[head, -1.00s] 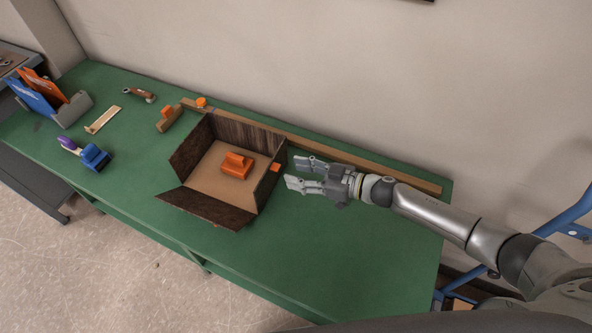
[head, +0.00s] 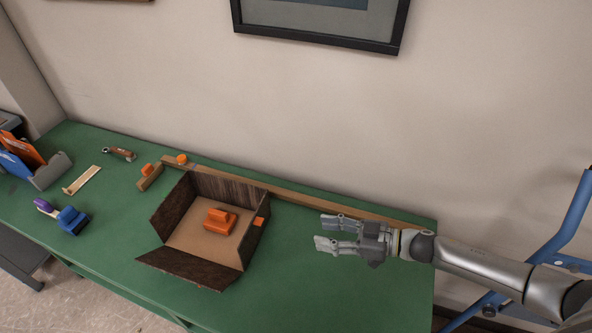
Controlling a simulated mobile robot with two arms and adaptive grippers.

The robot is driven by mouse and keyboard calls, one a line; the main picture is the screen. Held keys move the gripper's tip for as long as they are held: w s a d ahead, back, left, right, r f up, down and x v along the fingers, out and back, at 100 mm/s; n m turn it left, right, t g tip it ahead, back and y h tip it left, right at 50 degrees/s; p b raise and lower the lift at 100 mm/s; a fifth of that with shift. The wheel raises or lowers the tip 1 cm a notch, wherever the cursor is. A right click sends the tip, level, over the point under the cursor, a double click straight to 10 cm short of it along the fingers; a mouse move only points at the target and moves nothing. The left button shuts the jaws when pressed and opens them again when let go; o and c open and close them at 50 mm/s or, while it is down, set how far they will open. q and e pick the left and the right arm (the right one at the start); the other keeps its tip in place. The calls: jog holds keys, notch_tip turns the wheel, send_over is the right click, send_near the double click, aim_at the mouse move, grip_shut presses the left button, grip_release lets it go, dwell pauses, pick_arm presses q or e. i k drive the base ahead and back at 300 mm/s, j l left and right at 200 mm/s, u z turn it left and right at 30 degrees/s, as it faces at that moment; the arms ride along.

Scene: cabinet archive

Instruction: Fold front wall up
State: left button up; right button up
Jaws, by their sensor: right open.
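A dark brown box (head: 207,252) stands on the green table, with its back, left and right walls upright around a tan floor. Its front wall (head: 190,268) is folded outward and leans away from the floor on the near side. An orange block-like item (head: 219,221) sits on the box floor. A small orange piece (head: 259,222) is on the right wall. My right gripper (head: 324,231) is open and empty above the table, to the right of the box and apart from it. My left gripper is not in view.
A wooden strip (head: 330,205) runs along the table's back edge. At left are a blue-and-purple item (head: 68,219), a thin wooden piece (head: 82,180) and a grey holder (head: 52,171) with folders. The green table (head: 300,285) is clear right of the box.

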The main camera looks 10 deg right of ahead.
aim_at(213, 276)
jog(key=k+j, duration=0.3)
jog(key=k, duration=0.15)
jog(key=k+j, duration=0.25)
jog(key=k, duration=0.25)
jog(key=k+j, duration=0.3)
jog(key=k, duration=0.15)
